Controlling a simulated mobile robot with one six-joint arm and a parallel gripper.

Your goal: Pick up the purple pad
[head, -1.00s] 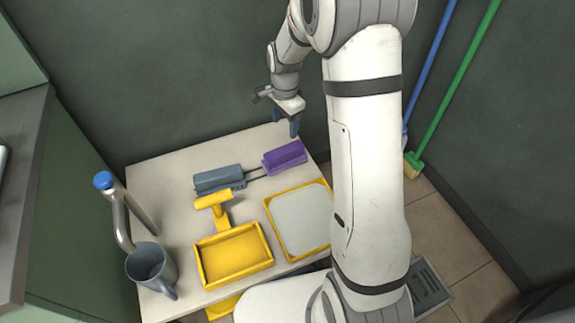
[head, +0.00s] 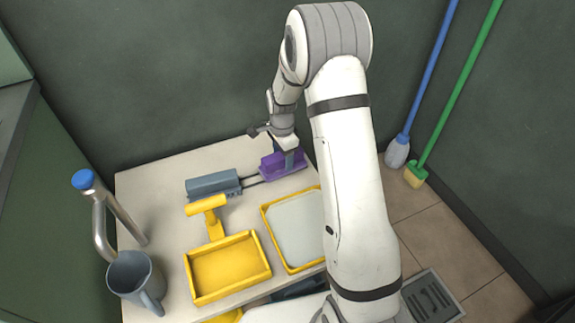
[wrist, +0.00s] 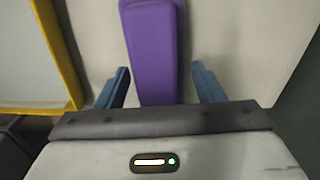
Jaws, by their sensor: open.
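The purple pad (head: 270,165) lies on the pale table (head: 160,170) near its back right corner, next to a grey-blue block. In the wrist view the purple pad (wrist: 152,50) runs lengthwise between the two blue fingers of my gripper (wrist: 160,86). The fingers are open, with a gap on each side of the pad. In the head view my gripper (head: 287,160) is down at the pad and hides part of it. I cannot tell its exact height over the table.
A grey-blue block (head: 213,185) is left of the pad. A yellow-rimmed tray (head: 265,225), a yellow scoop-like tray (head: 228,268), a grey mug (head: 135,282) and a metal tube with a blue cap (head: 84,179) stand nearer. The wall (head: 180,80) is close behind.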

